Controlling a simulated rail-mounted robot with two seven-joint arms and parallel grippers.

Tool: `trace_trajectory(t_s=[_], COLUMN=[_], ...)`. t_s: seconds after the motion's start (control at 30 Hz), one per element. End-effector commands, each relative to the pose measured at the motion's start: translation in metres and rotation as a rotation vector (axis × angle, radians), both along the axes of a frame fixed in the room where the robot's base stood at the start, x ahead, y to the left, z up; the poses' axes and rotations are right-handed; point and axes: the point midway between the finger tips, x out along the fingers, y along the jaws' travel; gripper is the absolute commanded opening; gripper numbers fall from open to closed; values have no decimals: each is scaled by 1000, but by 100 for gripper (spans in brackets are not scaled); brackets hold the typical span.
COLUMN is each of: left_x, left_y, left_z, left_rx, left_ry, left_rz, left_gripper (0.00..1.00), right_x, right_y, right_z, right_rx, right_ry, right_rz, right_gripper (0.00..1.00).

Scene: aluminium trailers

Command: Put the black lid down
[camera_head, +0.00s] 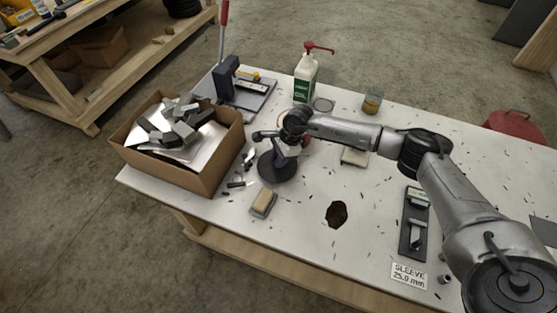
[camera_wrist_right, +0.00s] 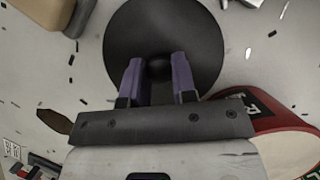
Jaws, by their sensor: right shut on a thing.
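The black lid (camera_head: 278,167) is a dark round disc at the left-middle of the white workbench, right of the cardboard box. My right gripper (camera_head: 286,148) is above it, with the arm coming in from the right. In the right wrist view the two purple-grey fingers (camera_wrist_right: 157,75) are shut on the small round knob in the middle of the black lid (camera_wrist_right: 205,35). The lid looks about level and close to the bench top; I cannot tell if it touches. My left gripper is not in view.
A cardboard box (camera_head: 200,183) of metal offcuts stands left of the lid. A tan block (camera_head: 263,202) lies in front. A white-green bottle (camera_head: 305,78) with a red pump stands behind. A partly hidden red round thing (camera_wrist_right: 262,120) is close to my gripper. Dark chips litter the bench.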

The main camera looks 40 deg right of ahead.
Motion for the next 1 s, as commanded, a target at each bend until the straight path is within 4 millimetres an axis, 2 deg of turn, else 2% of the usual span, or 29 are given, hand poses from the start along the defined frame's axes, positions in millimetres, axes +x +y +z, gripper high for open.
trace_trajectory(t_s=[0.1, 0.5, 0.53, 0.6, 0.77, 1.0], left_x=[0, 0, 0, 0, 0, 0], left_y=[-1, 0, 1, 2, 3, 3], left_z=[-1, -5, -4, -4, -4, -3], left_rx=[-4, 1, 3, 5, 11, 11], left_ry=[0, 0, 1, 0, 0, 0], left_rz=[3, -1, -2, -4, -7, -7], left_gripper=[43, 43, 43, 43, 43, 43], right_x=[0, 0, 0, 0, 0, 0], right_y=[0, 0, 0, 0, 0, 0], right_z=[-13, -18, -16, -16, -16, -15], right_rx=[-1, 0, 0, 0, 0, 0], right_ry=[2, 0, 0, 0, 0, 0], right_rz=[-1, 0, 0, 0, 0, 0], right_gripper=[3, 3, 28, 35, 50, 51])
